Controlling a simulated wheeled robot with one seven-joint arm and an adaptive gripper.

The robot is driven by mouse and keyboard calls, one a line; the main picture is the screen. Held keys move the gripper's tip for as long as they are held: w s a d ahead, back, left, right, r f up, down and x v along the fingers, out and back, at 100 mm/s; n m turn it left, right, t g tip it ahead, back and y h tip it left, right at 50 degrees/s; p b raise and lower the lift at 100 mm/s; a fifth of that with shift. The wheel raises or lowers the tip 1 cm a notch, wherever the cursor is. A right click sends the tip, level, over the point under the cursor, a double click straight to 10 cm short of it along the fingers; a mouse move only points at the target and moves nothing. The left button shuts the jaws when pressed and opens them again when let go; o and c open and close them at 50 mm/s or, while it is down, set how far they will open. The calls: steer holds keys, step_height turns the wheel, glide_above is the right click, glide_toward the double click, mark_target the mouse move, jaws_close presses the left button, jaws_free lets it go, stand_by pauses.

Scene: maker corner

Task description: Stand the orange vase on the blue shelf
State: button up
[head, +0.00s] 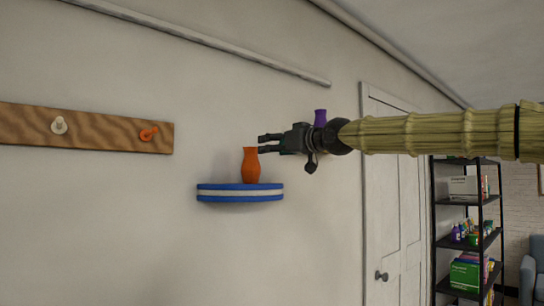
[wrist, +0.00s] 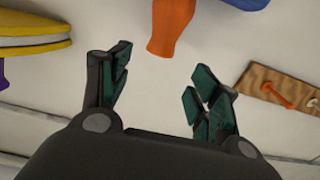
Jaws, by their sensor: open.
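The orange vase (head: 251,166) stands upright on the blue shelf (head: 240,198), right of the shelf's middle. The shelf has blue bands with a pale stripe between and is fixed to the wall. My gripper (head: 262,144) is open and empty, level with the vase's top and just right of it. In the wrist view the vase (wrist: 170,25) shows at the top, beyond the spread fingers of my gripper (wrist: 158,80), with a clear gap. The blue shelf (wrist: 247,4) is only partly visible there, at the top edge.
A purple vase (head: 320,118) shows partly behind my arm. A yellow shelf (wrist: 30,35) is at the wrist view's left. A wooden peg rail (head: 90,128) is on the wall left. A door (head: 395,210) and black rack (head: 468,235) are right. Wall below the blue shelf is clear.

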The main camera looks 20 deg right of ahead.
steer(key=shift+s+f+b, duration=0.1)
steer(key=shift+s+b, duration=0.15)
steer(key=shift+b, duration=0.2)
steer(key=shift+s, duration=0.1)
stand_by(0.4)
